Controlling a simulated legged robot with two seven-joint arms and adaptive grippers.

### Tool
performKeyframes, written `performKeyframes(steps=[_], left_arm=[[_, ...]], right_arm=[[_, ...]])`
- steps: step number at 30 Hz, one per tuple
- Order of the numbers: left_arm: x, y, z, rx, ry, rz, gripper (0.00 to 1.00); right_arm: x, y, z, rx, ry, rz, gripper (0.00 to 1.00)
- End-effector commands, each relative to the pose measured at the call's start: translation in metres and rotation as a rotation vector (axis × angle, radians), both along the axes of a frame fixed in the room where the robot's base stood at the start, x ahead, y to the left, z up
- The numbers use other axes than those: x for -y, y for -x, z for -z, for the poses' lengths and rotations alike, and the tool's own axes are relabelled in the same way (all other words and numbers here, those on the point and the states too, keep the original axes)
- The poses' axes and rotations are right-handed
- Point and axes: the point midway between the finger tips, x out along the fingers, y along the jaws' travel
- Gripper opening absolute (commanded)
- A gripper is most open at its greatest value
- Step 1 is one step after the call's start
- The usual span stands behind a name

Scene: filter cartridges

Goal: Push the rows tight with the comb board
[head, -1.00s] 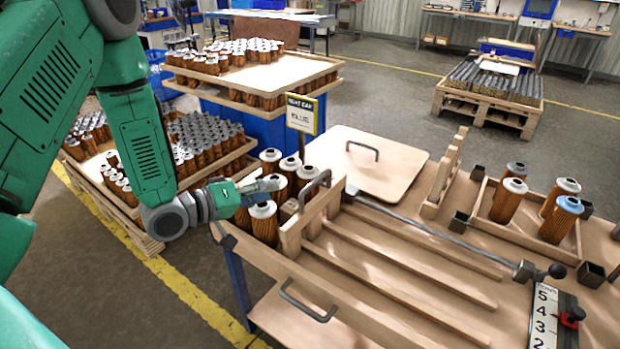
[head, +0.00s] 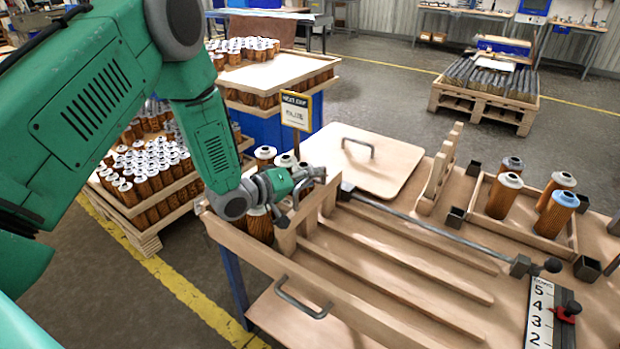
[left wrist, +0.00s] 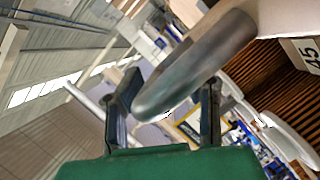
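The wooden comb board (head: 311,212) stands upright at the left end of the slatted lanes (head: 400,262) on the bench, with a grey handle on its top. My left gripper (head: 308,176) is at that handle and partly covers it. In the left wrist view the curved metal handle (left wrist: 205,62) passes between the two spread fingers of the gripper (left wrist: 165,105); I cannot tell whether they touch it. Several orange filter cartridges (head: 260,227) with pale caps stand left of the comb board, partly hidden by my arm. My right gripper is out of view.
A tray (head: 572,246) of several cartridges stands at the right. A metal rod (head: 430,230) crosses behind the lanes to a numbered scale (head: 540,318). A sign (head: 295,110) stands near my gripper.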

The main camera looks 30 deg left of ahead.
Motion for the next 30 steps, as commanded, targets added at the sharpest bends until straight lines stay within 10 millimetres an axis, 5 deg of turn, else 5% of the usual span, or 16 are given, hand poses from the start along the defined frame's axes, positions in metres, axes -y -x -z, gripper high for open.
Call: performKeyframes(steps=[2, 6, 12, 21, 30], left_arm=[[0.001, 0.000, 0.000, 0.000, 0.000, 0.000, 0.33], [-0.001, 0.000, 0.000, 0.000, 0.001, 0.000, 0.00], [-0.005, 0.000, 0.000, 0.001, 0.002, -0.002, 0.00], [-0.052, -0.004, -0.001, 0.002, 0.001, -0.004, 0.00], [-0.056, -0.004, 0.001, 0.000, 0.000, -0.005, 0.00]], right_arm=[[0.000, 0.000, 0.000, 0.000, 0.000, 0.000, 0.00], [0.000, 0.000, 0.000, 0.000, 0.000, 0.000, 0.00], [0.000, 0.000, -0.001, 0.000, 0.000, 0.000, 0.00], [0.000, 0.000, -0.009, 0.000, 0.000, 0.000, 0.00], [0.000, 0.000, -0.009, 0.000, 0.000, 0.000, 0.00]])
